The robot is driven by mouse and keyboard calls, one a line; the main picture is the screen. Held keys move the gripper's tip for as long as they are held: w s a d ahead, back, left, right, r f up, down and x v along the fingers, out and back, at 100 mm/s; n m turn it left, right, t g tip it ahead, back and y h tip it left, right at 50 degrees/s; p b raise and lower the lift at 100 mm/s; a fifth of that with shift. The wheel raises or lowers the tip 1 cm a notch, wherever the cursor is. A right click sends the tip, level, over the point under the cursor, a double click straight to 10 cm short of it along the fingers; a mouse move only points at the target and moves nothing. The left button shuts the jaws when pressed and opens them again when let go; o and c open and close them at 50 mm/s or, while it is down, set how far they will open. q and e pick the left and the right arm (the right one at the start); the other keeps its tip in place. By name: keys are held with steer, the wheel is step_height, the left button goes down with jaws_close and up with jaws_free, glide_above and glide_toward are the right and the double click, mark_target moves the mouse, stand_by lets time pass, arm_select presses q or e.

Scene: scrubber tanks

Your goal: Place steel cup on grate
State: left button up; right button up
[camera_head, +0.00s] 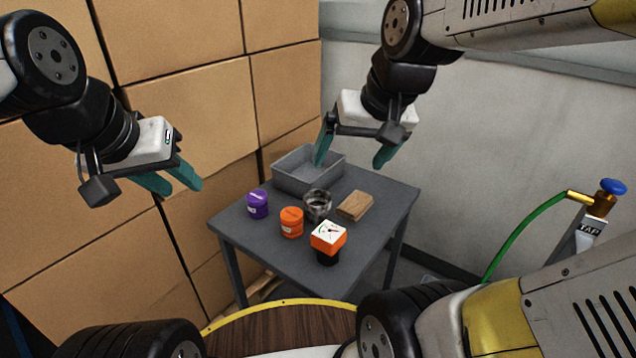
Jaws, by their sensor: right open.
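A shiny steel cup (318,205) stands on the small grey table (375,235), between the orange jar and a wooden block. No grate can be made out clearly in this view. My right gripper (349,162) is open and empty, its teal fingers pointing down above the back right part of the table, by the grey bin. My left gripper (181,189) hangs to the left of the table in front of the cardboard boxes. Its two teal fingers show apart with nothing between them.
A grey open bin (290,178) sits at the table's back. A purple jar (257,204), an orange jar (291,222), an orange gauge device (328,240) and a wooden block (355,206) surround the cup. Stacked boxes (200,105) rise at left; a green hose (520,230) and tap stand at right.

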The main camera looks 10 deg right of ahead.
steer(key=w+a+f+m+g+h, duration=0.1)
steer(key=w+f, duration=0.2)
steer(key=w, duration=0.2)
steer(key=w+f+m+g, duration=0.1)
steer(key=w+f+g, duration=0.15)
steer(key=w, duration=0.35)
steer(key=m+g+h, duration=0.1)
steer(key=m+g, duration=0.1)
glide_toward(317, 203)
steer(key=s, duration=0.3)
steer(key=f, duration=0.9)
steer(key=shift+w+a, duration=0.1)
steer(key=shift+a, duration=0.1)
steer(key=c, duration=1.6)
